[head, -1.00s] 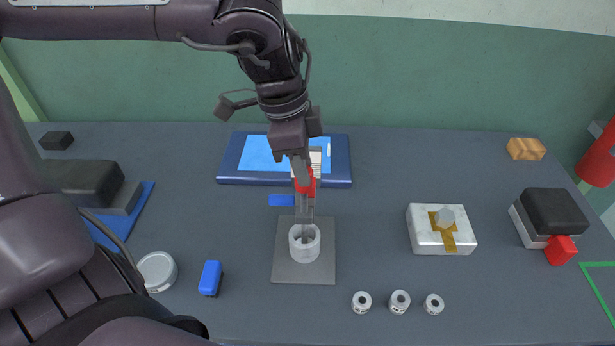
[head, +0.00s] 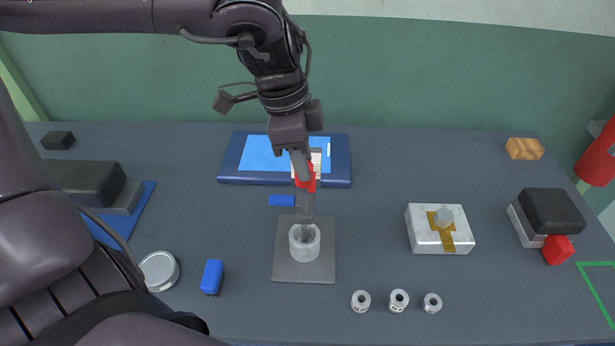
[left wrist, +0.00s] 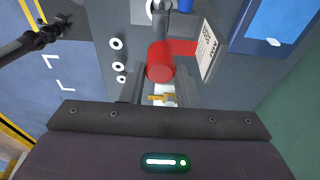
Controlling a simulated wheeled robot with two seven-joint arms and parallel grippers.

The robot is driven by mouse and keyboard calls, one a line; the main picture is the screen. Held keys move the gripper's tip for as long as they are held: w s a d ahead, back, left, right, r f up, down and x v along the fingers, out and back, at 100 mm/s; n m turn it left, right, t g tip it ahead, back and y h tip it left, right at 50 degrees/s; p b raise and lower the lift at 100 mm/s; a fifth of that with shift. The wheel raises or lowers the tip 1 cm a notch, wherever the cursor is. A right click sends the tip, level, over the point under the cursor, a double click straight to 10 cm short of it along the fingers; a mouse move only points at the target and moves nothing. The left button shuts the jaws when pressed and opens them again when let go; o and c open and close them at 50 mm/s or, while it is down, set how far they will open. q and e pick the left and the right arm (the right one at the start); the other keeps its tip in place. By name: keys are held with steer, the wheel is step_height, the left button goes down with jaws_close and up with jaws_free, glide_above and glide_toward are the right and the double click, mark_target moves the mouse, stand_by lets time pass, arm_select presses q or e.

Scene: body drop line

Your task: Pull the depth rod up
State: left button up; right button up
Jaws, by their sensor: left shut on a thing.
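A red grip part (head: 305,184) tops a narrow grey upright piece (head: 306,208), which looks like the depth rod. Its lower end goes down into a pale round cup (head: 304,245) on a grey square plate (head: 285,270). My left gripper (head: 303,172) comes from above and is shut on the red part. In the left wrist view the red part (left wrist: 160,62) shows as a rounded cylinder between my fingers. How deep the rod reaches in the cup is hidden. I do not see my right gripper.
A blue tray (head: 232,170) lies behind the plate. A blue block (head: 211,276) and a round white-topped tin (head: 158,270) are at left. Several small rings (head: 398,300) lie at front right. A pale block with a gold strip (head: 425,235) stands further right.

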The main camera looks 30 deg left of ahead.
arm_select(q)
steer(key=shift+r+p, duration=0.4)
steer(key=shift+r, duration=0.35)
stand_by(0.4)
steer(key=o, duration=0.8)
steer(key=shift+c, duration=0.2)
step_height(320, 180, up, 7)
steer(key=p, duration=0.5)
steer(key=shift+f, duration=0.1)
